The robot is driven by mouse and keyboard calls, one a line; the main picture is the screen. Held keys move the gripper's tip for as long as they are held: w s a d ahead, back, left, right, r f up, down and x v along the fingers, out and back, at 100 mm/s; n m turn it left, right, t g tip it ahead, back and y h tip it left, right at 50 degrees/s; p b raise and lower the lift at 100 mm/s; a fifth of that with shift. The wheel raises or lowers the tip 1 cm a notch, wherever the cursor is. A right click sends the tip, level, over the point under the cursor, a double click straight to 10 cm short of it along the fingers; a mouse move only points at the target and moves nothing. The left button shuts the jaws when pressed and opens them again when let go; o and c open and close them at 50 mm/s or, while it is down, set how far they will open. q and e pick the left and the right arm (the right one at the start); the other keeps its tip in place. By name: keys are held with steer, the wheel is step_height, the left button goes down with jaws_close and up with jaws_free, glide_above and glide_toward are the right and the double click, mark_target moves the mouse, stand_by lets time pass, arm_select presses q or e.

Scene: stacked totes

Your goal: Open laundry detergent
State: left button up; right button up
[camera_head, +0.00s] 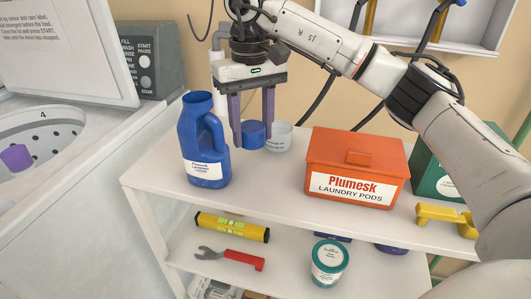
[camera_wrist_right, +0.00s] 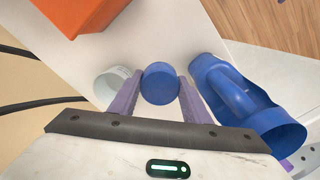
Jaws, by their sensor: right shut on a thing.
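The blue laundry detergent bottle (camera_head: 205,140) stands upright on the left of the white shelf top, its spout uncapped. It also shows at the right of the right wrist view (camera_wrist_right: 235,92), with its open mouth toward the camera. My right gripper (camera_head: 252,138) points down to the right of the bottle and is shut on a round blue cap (camera_wrist_right: 160,83). The cap is apart from the bottle, at or just above the shelf top; I cannot tell whether it touches. My left gripper is not in view.
A white cup (camera_head: 279,137) stands close beside the cap. An orange laundry pods box (camera_head: 355,160) is to the right, with a green box (camera_head: 437,165) beyond. The washer (camera_head: 70,190) is open at the left. The lower shelf holds a yellow level (camera_head: 232,227) and a wrench (camera_head: 230,256).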

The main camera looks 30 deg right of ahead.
mark_target(253, 164)
step_height(253, 164, down, 2)
step_height(253, 164, down, 3)
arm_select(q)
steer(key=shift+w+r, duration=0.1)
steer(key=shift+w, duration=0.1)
arm_select(e)
steer(key=shift+f, duration=0.3)
steer(key=shift+f, duration=0.2)
steer(key=o, duration=0.9)
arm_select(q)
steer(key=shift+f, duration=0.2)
